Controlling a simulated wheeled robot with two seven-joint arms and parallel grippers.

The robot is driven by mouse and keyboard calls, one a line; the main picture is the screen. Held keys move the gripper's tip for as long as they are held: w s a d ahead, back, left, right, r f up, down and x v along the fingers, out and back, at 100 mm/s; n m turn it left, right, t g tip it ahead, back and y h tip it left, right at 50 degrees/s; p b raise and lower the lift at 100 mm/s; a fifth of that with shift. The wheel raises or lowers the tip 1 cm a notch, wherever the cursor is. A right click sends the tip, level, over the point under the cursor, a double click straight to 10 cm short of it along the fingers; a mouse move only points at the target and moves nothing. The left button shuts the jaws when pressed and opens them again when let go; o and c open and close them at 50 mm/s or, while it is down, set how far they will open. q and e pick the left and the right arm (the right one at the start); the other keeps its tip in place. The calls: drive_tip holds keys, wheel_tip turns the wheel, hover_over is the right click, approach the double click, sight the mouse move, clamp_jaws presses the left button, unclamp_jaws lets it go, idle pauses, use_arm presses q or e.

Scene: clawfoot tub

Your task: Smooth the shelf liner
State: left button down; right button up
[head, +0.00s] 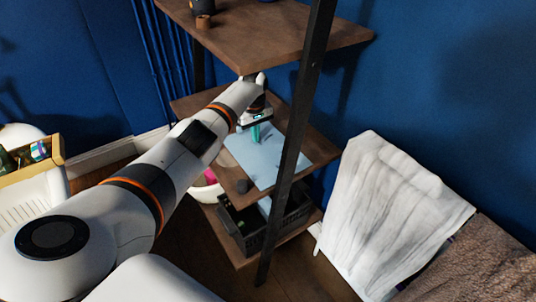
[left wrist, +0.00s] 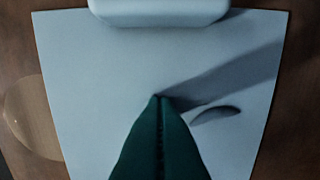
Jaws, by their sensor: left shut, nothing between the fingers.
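The pale blue shelf liner (head: 263,160) lies on a middle wooden shelf of the rack. It fills most of the left wrist view (left wrist: 90,75), with brown shelf showing on both sides. My left gripper (head: 256,136) reaches in between the shelves, over the liner. Its green fingers (left wrist: 158,100) are shut together with nothing between them, tips pointing at the liner. I cannot tell whether the tips touch it. A dark oval mark or shadow (left wrist: 215,115) shows on the liner right of the fingers. My right gripper is not in view.
A dark rack post (head: 293,125) stands in front of the liner. The upper shelf (head: 270,38) hangs above my arm. A black crate (head: 262,232) sits on the shelf below. A white towel (head: 385,205) hangs at the right.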

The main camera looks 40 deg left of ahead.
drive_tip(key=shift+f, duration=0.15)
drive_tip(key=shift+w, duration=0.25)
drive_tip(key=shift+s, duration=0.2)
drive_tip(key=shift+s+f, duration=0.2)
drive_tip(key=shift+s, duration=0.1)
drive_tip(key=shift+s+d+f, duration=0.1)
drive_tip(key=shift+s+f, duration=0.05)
use_arm(q)
drive_tip(key=shift+d+p, duration=0.1)
drive_tip(key=shift+p, duration=0.25)
